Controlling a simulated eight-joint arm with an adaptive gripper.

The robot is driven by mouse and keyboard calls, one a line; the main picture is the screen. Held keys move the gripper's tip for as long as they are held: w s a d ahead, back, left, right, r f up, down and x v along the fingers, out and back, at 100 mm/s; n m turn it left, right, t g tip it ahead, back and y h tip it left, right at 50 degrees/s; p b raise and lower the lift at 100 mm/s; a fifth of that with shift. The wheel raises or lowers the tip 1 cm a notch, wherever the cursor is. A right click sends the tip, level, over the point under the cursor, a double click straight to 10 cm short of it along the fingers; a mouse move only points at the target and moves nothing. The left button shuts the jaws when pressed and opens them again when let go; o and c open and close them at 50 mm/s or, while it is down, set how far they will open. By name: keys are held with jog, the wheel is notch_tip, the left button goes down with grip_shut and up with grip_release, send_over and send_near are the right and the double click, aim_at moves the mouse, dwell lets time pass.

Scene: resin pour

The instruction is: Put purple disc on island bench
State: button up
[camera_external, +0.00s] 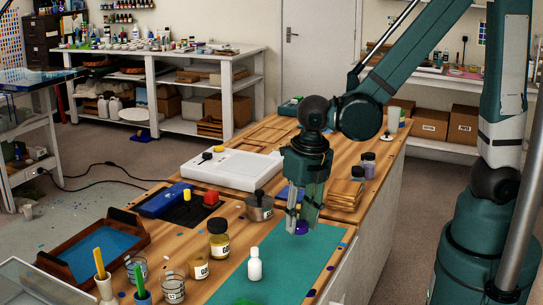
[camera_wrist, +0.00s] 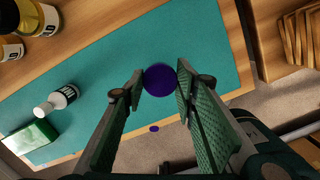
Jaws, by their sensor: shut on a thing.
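The purple disc (camera_wrist: 160,80) sits between the two fingertips of my gripper (camera_wrist: 159,88) in the wrist view. My gripper is shut on it, with a finger pad at each side. In the external view the disc (camera_external: 302,228) shows partly behind the fingertips of my gripper (camera_external: 297,222), over the teal mat (camera_external: 290,262) on the wooden island bench (camera_external: 180,242). The disc appears close above the mat; I cannot tell if it touches. The mat (camera_wrist: 100,75) fills much of the wrist view.
A white bottle (camera_external: 255,264) stands on the mat, left of the gripper. A metal pot (camera_external: 260,208), a yellow-brown jar (camera_external: 218,240) and several cups stand further left. Stacked wooden pieces (camera_external: 345,194) lie to the right. A small purple spot (camera_wrist: 154,129) shows near the mat's edge.

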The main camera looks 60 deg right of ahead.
aim_at(301, 224)
jog(key=shift+f+b, duration=0.55)
jog(key=shift+f, duration=1.55)
jog(key=shift+f, duration=0.1)
jog(key=o, duration=0.9)
jog(key=shift+s+a+r+p, duration=0.1)
jog(key=shift+s+r+p, duration=0.25)
jog(key=shift+r, duration=1.7)
jog(key=shift+s+a+r+p, duration=0.1)
jog(key=shift+r+p, duration=0.45)
jog(key=shift+r, duration=1.45)
jog(key=shift+s+a+r+p, duration=0.1)
jog(key=shift+s+r+p, duration=0.25)
jog(key=shift+r, duration=1.7)
jog(key=shift+w, duration=0.1)
